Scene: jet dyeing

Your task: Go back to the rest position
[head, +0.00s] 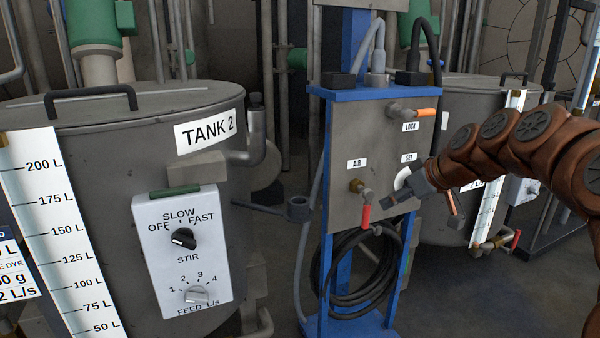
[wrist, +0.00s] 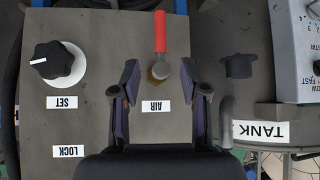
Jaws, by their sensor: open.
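My gripper (head: 392,201) is open in front of the grey valve panel (head: 340,120), at the right end of which my arm comes in. In the wrist view, which is upside down, its two fingers (wrist: 160,82) stand apart with nothing held. The AIR valve's red handle (head: 366,216) hangs down in the head view; in the wrist view the handle (wrist: 160,32) lies beyond the fingertips, in line with the gap. Whether a finger touches the valve I cannot tell. The black SET knob (wrist: 58,63) is beside it, partly hidden by my gripper in the head view.
TANK 2 (head: 110,130) stands at left with a white control box (head: 184,255) bearing STIR and FEED knobs. The LOCK lever (head: 424,112) is orange. A coiled black hose (head: 350,280) hangs under the panel. Another tank (head: 460,110) stands behind my arm. Some floor is open at lower right.

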